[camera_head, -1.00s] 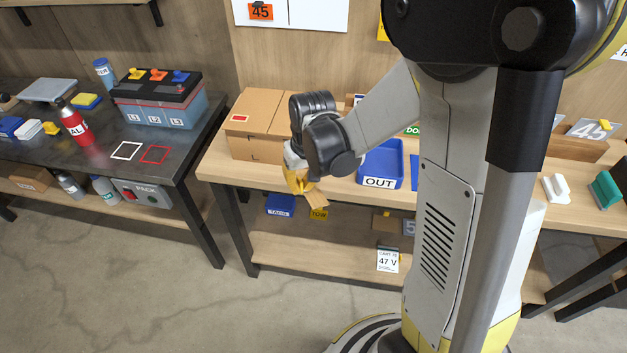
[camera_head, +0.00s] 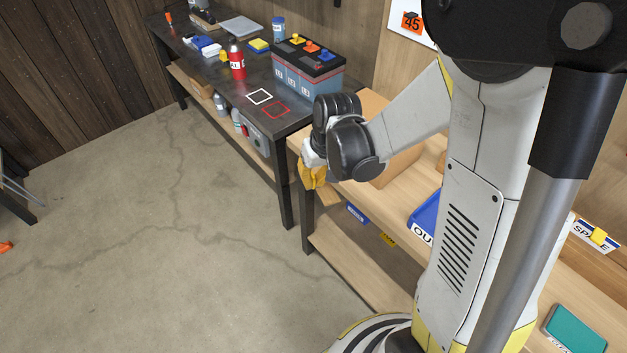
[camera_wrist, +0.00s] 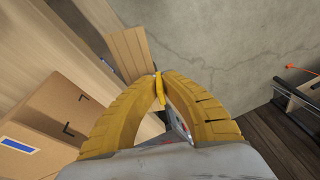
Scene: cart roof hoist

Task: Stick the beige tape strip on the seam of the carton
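My gripper (camera_head: 312,180) has yellow fingers; in the wrist view their tips (camera_wrist: 159,84) meet. A beige strip (camera_wrist: 130,52) extends from the fingertips, apparently pinched at one end. In the head view a small part of this strip (camera_head: 331,196) shows below the fingers. The brown carton (camera_head: 399,163) stands on the wooden bench behind my arm, which hides much of it. The gripper is at the bench's left end, in front of and apart from the carton. In the wrist view the carton (camera_wrist: 35,108) shows black corner marks and a blue-and-white label; its seam is unclear.
A dark bench (camera_head: 235,92) at the left holds a battery block (camera_head: 308,72), a red bottle (camera_head: 237,60) and outlined squares. A blue bin (camera_head: 425,218) stands right of the carton, partly hidden by my column. Open concrete floor (camera_head: 150,230) lies at the left.

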